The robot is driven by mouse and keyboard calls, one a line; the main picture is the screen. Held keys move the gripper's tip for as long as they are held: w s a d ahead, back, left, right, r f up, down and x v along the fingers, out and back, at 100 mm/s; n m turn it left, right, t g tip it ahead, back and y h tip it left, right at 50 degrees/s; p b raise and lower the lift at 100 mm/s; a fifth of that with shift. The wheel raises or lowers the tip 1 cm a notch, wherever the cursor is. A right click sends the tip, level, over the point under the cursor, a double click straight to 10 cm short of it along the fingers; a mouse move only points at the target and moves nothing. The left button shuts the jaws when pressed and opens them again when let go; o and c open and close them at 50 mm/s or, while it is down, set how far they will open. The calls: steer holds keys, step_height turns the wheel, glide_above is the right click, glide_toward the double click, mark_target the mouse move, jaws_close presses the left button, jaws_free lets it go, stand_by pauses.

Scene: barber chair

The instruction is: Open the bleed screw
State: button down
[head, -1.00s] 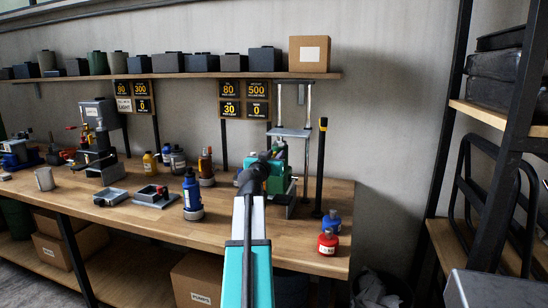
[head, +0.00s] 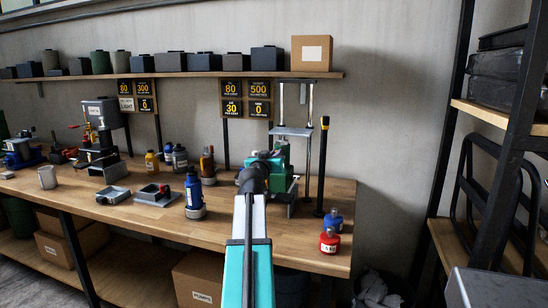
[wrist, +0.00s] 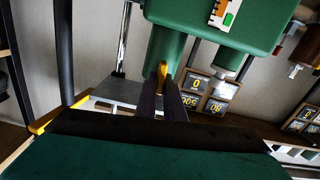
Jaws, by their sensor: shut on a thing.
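The green machine (head: 281,172), apparently a press, stands at the right part of the workbench, partly hidden behind my arm in the head view. Its green body (wrist: 215,22) fills the top of the wrist view, with a scale label on it. My gripper (wrist: 165,88) has its two dark fingers close together on a small yellow piece (wrist: 162,73) just below the green body. I take this piece for the bleed screw; its lower part is hidden by the fingers. In the head view my gripper (head: 258,172) reaches to the machine's front and the fingertips are hard to make out.
A blue bottle (head: 333,220) and a red bottle (head: 329,240) stand right of my arm. A black post (head: 322,165) with a yellow top rises beside the machine. Another blue bottle (head: 193,192) stands left. The workbench (head: 130,222) front is clear.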

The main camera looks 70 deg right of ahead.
steer(key=n, duration=0.4)
steer(key=shift+w+d+r+n, duration=0.2)
steer(key=shift+r+n, duration=0.1)
steer(key=shift+n, duration=0.1)
steer(key=shift+d+f+n, duration=0.15)
steer(key=shift+f+n, duration=0.05)
steer(key=shift+n, duration=0.6)
steer(key=n, duration=0.2)
steer(key=shift+w+f+n, duration=0.1)
steer(key=shift+f+n, duration=0.15)
steer(key=shift+n, duration=0.15)
steer(key=shift+f+n, duration=0.15)
steer(key=shift+n, duration=0.35)
steer(key=shift+f, duration=0.1)
steer(key=c, duration=1.9)
jaws_free()
steer(key=shift+o, duration=0.2)
steer(key=shift+a, duration=0.25)
